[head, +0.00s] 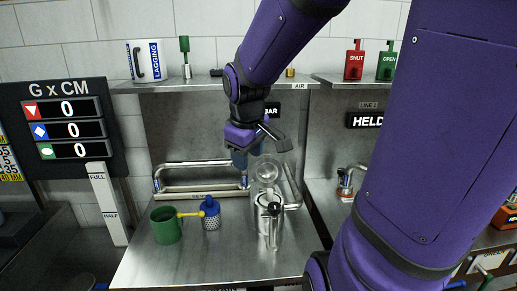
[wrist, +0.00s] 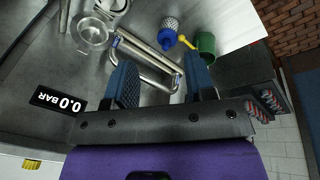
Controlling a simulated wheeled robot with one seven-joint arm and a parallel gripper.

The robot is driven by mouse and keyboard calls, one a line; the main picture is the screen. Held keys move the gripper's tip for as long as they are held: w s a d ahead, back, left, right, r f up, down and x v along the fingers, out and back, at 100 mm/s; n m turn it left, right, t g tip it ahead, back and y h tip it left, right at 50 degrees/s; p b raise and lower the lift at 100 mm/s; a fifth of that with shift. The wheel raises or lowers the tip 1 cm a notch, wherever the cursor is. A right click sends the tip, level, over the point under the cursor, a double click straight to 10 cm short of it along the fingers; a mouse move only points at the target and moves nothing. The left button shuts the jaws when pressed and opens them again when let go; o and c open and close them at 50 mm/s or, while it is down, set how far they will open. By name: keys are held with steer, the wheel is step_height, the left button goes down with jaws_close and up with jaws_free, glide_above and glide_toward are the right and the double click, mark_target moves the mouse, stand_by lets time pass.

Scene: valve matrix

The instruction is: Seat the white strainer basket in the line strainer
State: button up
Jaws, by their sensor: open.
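A basket (head: 210,217) with a pale grey-white mesh body and a blue top stands upright on the steel bench, left of centre. It also shows at the top of the wrist view (wrist: 169,27). The line strainer (head: 268,222) is a shiny metal body on the bench to its right. A round, cup-like part (head: 265,172) sits at its back; it shows in the wrist view (wrist: 92,34) too. I cannot tell whether this is a raised lid. My gripper (head: 240,165) is open and empty, pointing down above the back of the bench, apart from both basket and strainer.
A green mug (head: 166,226) stands left of the basket, with a yellow bar (head: 190,213) between them. A looped steel pipe (head: 195,190) runs along the back, below my gripper. A shelf (head: 215,86) overhangs the bench. The front left of the bench is clear.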

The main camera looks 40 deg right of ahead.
steer(key=s+a+r+m+t+y, duration=0.1)
steer(key=s+a+r+m+t, duration=0.1)
steer(key=s+a+r, duration=0.5)
steer(key=s+t, duration=0.1)
steer(key=s, duration=0.3)
steer(key=shift+s+r+m+y, duration=0.2)
steer(key=shift+s+m+y, duration=0.1)
steer(key=shift+m+y, duration=0.1)
stand_by(0.9)
